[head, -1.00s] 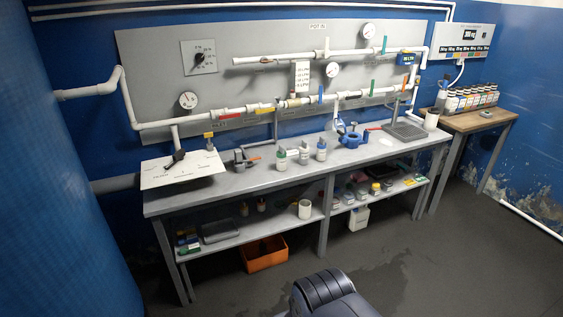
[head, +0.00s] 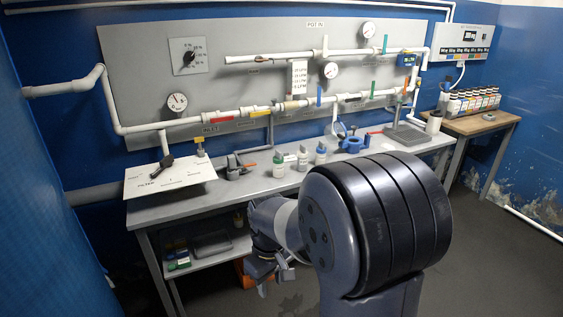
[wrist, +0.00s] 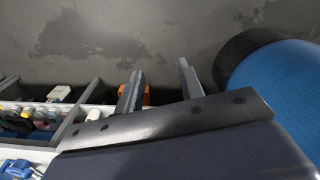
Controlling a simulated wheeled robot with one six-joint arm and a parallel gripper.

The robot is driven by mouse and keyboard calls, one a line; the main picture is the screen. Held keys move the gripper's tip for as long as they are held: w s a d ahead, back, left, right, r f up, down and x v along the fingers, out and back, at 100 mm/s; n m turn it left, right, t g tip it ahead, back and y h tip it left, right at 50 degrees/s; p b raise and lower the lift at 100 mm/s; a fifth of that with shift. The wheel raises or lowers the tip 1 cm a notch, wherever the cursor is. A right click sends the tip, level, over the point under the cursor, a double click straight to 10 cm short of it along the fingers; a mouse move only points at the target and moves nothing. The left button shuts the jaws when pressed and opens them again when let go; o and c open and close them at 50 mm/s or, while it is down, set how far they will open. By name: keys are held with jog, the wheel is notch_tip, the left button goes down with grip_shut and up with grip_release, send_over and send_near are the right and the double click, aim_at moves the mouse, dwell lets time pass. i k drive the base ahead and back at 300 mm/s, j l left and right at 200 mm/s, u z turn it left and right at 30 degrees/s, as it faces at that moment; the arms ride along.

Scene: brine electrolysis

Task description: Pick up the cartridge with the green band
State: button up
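A small group of dark pieces with coloured bands, one of them green (head: 180,266), lies at the left end of the lower shelf in the head view. They are small, and I cannot tell for sure that the green one is the cartridge. My gripper (head: 272,279) hangs in front of the bench, right of that group and apart from it. In the wrist view my gripper (wrist: 160,88) has its two fingers spread apart with nothing between them. My arm hides the middle and right of the lower shelf in the head view.
The workbench (head: 240,190) carries bottles, a blue clamp-like item (head: 352,144) and a white labelled plate (head: 168,182). An orange bin (wrist: 132,92) sits under the shelf. A large blue rounded surface (wrist: 275,90) stands at the right of the wrist view. The floor in front is open.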

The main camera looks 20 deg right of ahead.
aim_at(278, 160)
jog(key=i+z, duration=0.45)
jog(key=i, duration=2.05)
